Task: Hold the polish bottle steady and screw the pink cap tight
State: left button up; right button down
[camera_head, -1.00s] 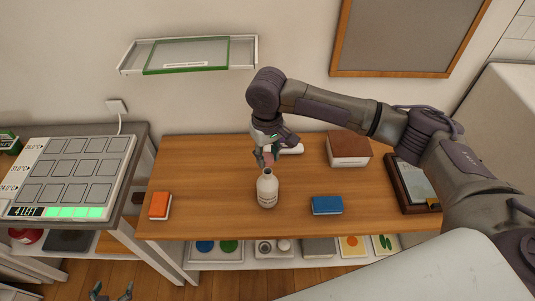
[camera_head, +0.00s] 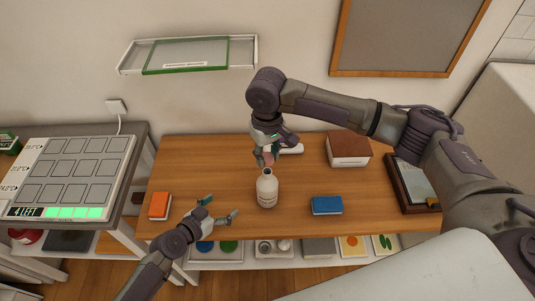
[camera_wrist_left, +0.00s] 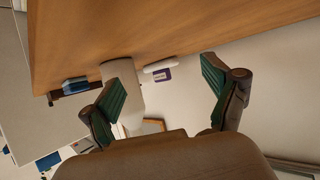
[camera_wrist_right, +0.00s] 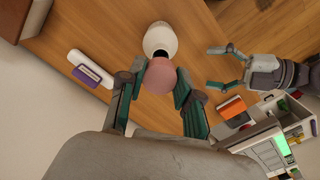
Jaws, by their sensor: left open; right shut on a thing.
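The white polish bottle (camera_head: 267,191) stands upright and open on the wooden table; its dark mouth shows in the right wrist view (camera_wrist_right: 160,40). My right gripper (camera_head: 264,157) is shut on the pink cap (camera_wrist_right: 157,77) and holds it just above the bottle's mouth, apart from it. The cap (camera_head: 269,159) is partly hidden by the fingers in the head view. My left gripper (camera_head: 223,208) is open and empty, to the left of the bottle near the table's front edge. In the left wrist view, the bottle (camera_wrist_left: 122,80) shows beyond the open fingers (camera_wrist_left: 162,84).
An orange block (camera_head: 160,205) lies at the table's left and a blue block (camera_head: 327,205) right of the bottle. Behind are a white item with a purple label (camera_wrist_right: 90,70) and a brown-topped box (camera_head: 348,150). A framed tablet (camera_head: 412,185) lies at the right.

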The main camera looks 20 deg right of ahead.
pick_arm(q)
jog(key=d+r+m+g+h, duration=0.1)
jog(key=d, duration=0.1)
jog(key=s+d+r+m+g, duration=0.1)
jog(key=d+r+m, duration=0.1)
jog(key=d+r+m+g+h, duration=0.1)
jog(key=d+m+g, duration=0.1)
jog(key=d, duration=0.1)
jog(key=shift+s+r+h, duration=0.3)
pick_arm(e)
jog(key=shift+s, duration=0.1)
pick_arm(q)
jog(key=x, duration=0.9)
jog(key=shift+d+f, duration=0.25)
jog(key=shift+d, duration=0.1)
jog(key=c, duration=1)
jog(key=shift+c, duration=0.2)
jog(key=shift+s+a+f, duration=0.1)
jog(key=shift+f, duration=0.1)
pick_arm(e)
jog(key=shift+f, duration=0.1)
pick_arm(q)
jog(key=o, duration=0.6)
jog(key=c, duration=0.8)
jog(key=shift+o, duration=0.2)
